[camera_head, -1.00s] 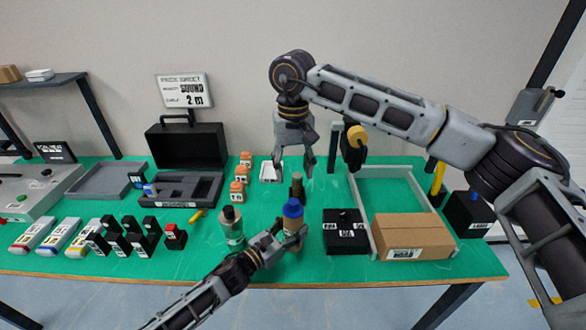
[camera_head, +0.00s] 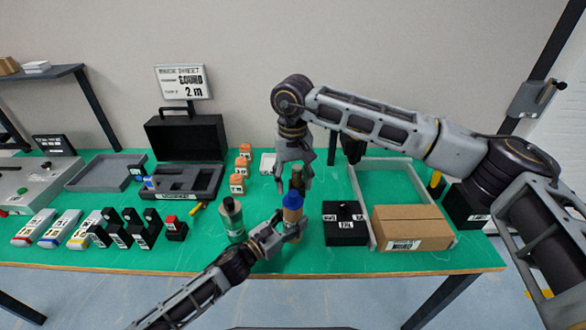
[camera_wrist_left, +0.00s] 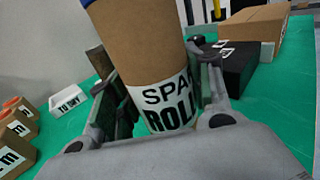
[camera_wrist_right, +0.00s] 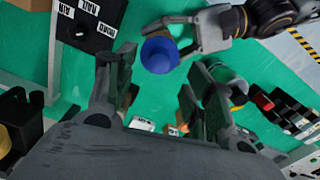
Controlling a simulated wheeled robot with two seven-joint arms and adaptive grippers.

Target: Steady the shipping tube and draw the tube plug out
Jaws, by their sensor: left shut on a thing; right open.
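The shipping tube (camera_head: 294,228) is a brown cylinder standing about upright near the table's front, with a blue tube plug (camera_head: 293,200) in its top. My left gripper (camera_head: 288,232) is shut around the tube from the front left. The left wrist view shows the brown tube (camera_wrist_left: 140,45) and its white "SPARE ROLL" label between the fingers. My right gripper (camera_head: 295,184) is open above and behind the plug in the head view. In the right wrist view, the blue plug (camera_wrist_right: 160,55) shows between and beyond the open fingertips, apart from them. The tube's base is partly hidden.
A grey-green bottle (camera_head: 231,219) stands close left of the tube. A black box (camera_head: 345,230) and a cardboard box (camera_head: 410,229) are to the right.

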